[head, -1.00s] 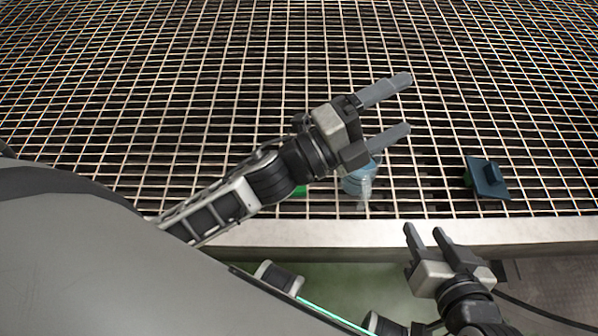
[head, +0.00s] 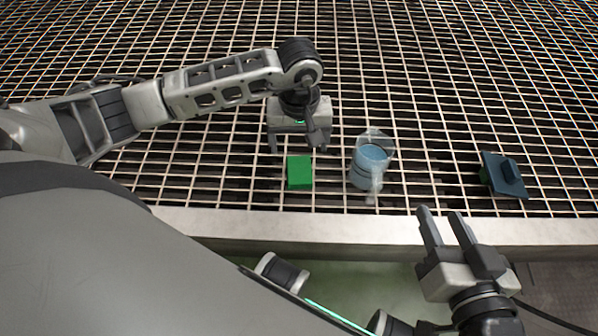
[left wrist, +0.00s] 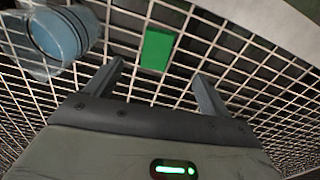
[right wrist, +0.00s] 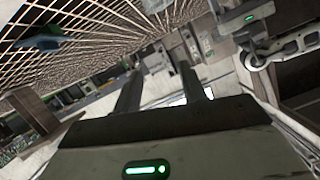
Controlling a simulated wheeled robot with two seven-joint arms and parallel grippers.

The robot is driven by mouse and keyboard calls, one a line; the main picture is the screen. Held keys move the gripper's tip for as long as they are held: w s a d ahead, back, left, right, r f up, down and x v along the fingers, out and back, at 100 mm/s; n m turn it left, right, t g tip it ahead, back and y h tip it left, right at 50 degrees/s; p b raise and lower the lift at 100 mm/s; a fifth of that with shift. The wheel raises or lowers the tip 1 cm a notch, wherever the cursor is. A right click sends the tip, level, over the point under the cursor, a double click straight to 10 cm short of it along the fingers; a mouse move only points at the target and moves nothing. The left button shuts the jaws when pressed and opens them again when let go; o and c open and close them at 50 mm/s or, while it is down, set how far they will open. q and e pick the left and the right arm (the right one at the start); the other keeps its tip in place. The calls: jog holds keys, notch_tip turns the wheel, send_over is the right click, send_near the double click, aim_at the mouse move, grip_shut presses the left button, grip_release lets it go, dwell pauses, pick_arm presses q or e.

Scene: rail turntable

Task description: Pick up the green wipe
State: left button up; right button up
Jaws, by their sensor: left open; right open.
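The green wipe (head: 299,172) is a small flat green rectangle lying on the metal grating. It also shows in the left wrist view (left wrist: 157,49), ahead of the fingertips and between their lines. My left gripper (head: 297,146) is open and empty, pointing down just behind the wipe in the head view, apart from it. Its two fingers show in the left wrist view (left wrist: 160,72). My right gripper (head: 440,212) is open and empty near the front edge of the grating, to the right of the wipe.
A clear container with blue contents (head: 371,165) stands just right of the wipe and also shows in the left wrist view (left wrist: 58,38). A pale ledge (head: 330,229) runs along the grating's front. The grating behind is clear.

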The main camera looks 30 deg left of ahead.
pick_arm(q)
jog(key=b, duration=0.2)
send_over(299, 177)
notch_tip(299, 177, down, 7)
jog(key=shift+s+d+r, duration=0.1)
jog(key=shift+s, duration=0.05)
jog(key=shift+f, duration=0.7)
notch_tip(299, 177, down, 2)
jog(key=shift+f+b, duration=0.25)
jog(key=shift+b, duration=0.6)
notch_tip(299, 177, down, 2)
jog(key=shift+b, duration=0.35)
jog(key=shift+w, duration=0.2)
jog(key=c, duration=1.1)
jog(key=shift+o, duration=0.2)
pick_arm(e)
jog(key=shift+w+a+r+m+t+y, duration=0.2)
jog(key=shift+a+r+m+t+y, duration=0.15)
jog(key=shift+r+m+y, duration=0.15)
jog(key=shift+w+a+r+m+t+y, duration=0.2)
jog(key=shift+a+r+m+t+y, duration=0.2)
jog(key=shift+r+y, duration=0.15)
